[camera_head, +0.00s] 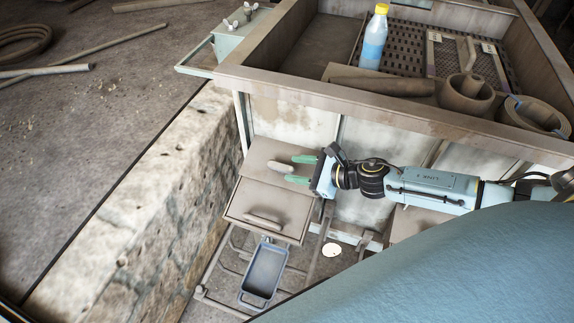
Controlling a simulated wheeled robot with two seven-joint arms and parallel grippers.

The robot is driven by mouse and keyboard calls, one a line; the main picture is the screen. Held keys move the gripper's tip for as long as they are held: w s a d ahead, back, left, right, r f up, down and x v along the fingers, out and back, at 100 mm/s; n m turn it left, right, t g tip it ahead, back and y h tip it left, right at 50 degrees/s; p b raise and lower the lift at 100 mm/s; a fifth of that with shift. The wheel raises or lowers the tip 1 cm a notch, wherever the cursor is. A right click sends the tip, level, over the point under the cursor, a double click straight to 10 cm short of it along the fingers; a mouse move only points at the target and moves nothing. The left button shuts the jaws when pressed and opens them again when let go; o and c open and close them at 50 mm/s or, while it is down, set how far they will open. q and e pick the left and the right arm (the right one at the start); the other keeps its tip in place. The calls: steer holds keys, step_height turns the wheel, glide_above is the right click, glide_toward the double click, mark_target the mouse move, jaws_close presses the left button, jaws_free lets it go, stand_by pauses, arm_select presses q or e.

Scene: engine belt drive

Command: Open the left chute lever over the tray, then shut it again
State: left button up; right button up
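The left chute (236,198) is a grey-brown box below the bench edge, with a bar handle (263,220) on its front. A short pale lever (279,167) lies on its top. My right gripper (290,168) comes in from the right. Its two green fingers are spread apart, with the lever's end at the gap between their tips. I cannot tell whether they touch it. The blue-grey tray (246,299) sits below the chute front and looks empty. My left gripper is not in view.
Above is a walled bench top (400,106) with a yellow-capped bottle (373,45), a cylinder (466,94) and a coiled belt (535,113). A rough stone wall (140,215) stands left of the chute. A large blue surface covers the lower right.

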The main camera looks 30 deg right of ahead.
mark_target(287, 168)
steer(key=shift+x, duration=1.85)
steer(key=shift+c, duration=0.3)
jaws_close()
